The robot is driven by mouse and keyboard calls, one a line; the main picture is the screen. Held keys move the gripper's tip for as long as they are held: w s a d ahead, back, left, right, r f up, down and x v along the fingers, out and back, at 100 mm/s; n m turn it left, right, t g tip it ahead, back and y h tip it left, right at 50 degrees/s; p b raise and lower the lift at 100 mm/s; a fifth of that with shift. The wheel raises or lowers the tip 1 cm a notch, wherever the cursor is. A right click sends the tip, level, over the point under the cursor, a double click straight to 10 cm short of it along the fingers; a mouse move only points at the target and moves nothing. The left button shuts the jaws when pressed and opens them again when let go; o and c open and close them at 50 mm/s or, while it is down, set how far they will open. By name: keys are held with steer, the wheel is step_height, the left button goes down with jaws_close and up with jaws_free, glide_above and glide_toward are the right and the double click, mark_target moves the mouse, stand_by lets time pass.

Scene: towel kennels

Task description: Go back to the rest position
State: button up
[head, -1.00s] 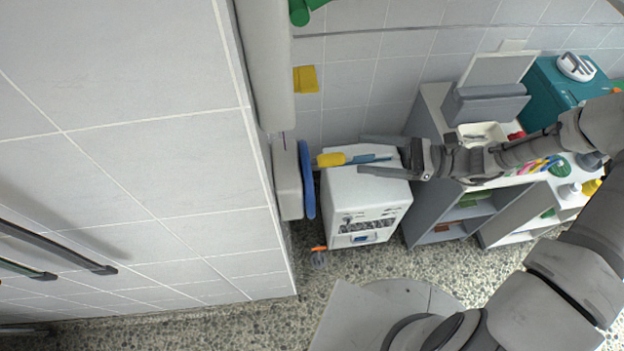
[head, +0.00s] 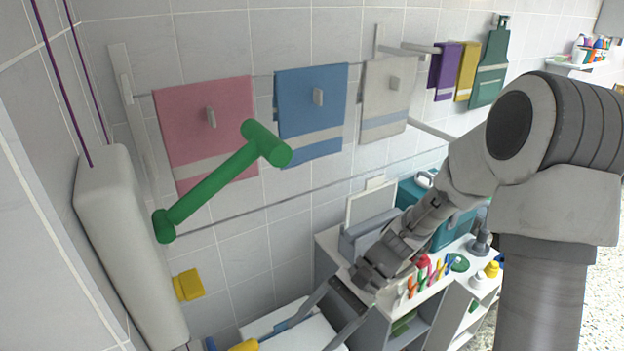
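My gripper (head: 305,337) is at the bottom centre of the head view, at the end of my arm reaching down and left. Its two dark fingers are spread apart, with the white top of a cart (head: 262,324) showing behind and between them. I see nothing held in it. A tool with a yellow part (head: 243,346) and a blue part shows at the bottom edge near the fingers, mostly cut off by the frame. Whether the fingers touch the cart cannot be told.
Pink (head: 207,130), blue (head: 311,112) and grey (head: 387,100) towels hang on the wall, with a green bar (head: 212,188) in front. A white shelf unit (head: 437,298) with small bottles stands right of my gripper. A pale padded column (head: 125,240) is at left.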

steer(key=s+d+r+n+t+h, duration=0.3)
steer(key=d+r+n+t+h, duration=0.1)
steer(key=d+r, duration=0.3)
steer(key=s+d+r+n+t+h+b, duration=0.1)
steer(key=s+d+r+n+t+h, duration=0.2)
steer(key=r, duration=0.6)
steer(key=s+d+t+h, duration=0.1)
steer(key=d+t+h, duration=0.1)
steer(key=d+t, duration=0.1)
steer(key=shift+d+r+n+t, duration=0.35)
steer(key=shift+r+n+t, duration=0.05)
steer(key=shift+t, duration=0.3)
